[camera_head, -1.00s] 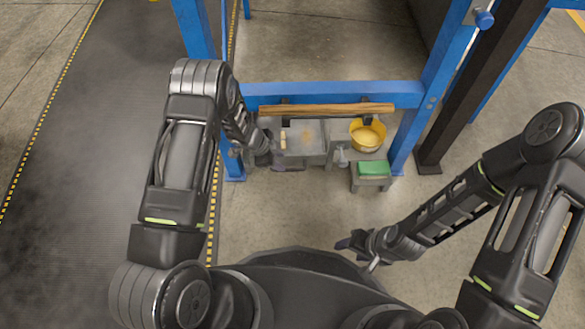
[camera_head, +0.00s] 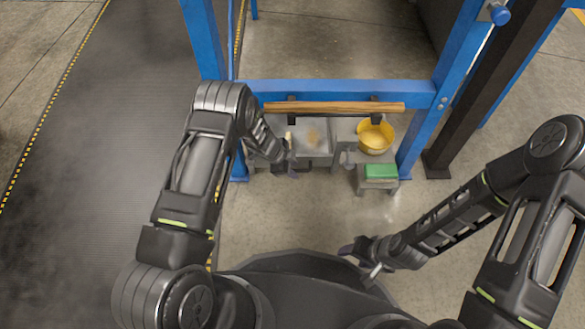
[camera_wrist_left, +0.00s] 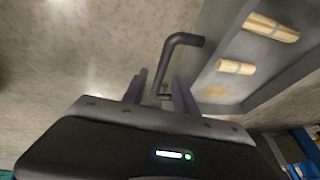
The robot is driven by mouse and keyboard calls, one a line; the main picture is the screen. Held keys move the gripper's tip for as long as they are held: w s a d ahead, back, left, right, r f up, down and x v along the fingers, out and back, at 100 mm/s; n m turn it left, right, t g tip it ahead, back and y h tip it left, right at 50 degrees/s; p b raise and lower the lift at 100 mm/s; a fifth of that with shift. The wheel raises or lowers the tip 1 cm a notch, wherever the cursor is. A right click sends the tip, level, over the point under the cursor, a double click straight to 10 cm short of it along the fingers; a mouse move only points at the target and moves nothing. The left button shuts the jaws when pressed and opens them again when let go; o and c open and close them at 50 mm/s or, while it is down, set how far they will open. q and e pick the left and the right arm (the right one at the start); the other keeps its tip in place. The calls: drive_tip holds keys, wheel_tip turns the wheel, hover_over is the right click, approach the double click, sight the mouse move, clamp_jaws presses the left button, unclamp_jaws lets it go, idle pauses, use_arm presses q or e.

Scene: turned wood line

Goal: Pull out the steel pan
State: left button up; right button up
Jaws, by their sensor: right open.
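The steel pan (camera_head: 318,134) is a shallow grey tray below a wooden bar at the lathe-like blue frame. In the left wrist view the pan (camera_wrist_left: 235,62) lies at the right and holds short wooden pieces (camera_wrist_left: 271,27) and a brown patch. A dark bent handle (camera_wrist_left: 181,42) stands beside the pan's wall. My left gripper (camera_wrist_left: 160,82) has its two fingers apart, with the lower part of the handle between them. In the head view the left gripper (camera_head: 286,167) is at the pan's near left edge. My right gripper (camera_head: 358,255) is open and empty, well away from the pan.
A yellow bowl (camera_head: 375,137) stands right of the pan, with a green-topped grey block (camera_head: 380,172) in front of it. The wooden bar (camera_head: 335,108) and blue crossbeam (camera_head: 350,91) run above and behind the pan. The floor (camera_head: 300,215) in front is clear.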

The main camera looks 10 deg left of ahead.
use_arm(q)
drive_tip(key=shift+c, duration=0.2)
clamp_jaws()
idle(1.1)
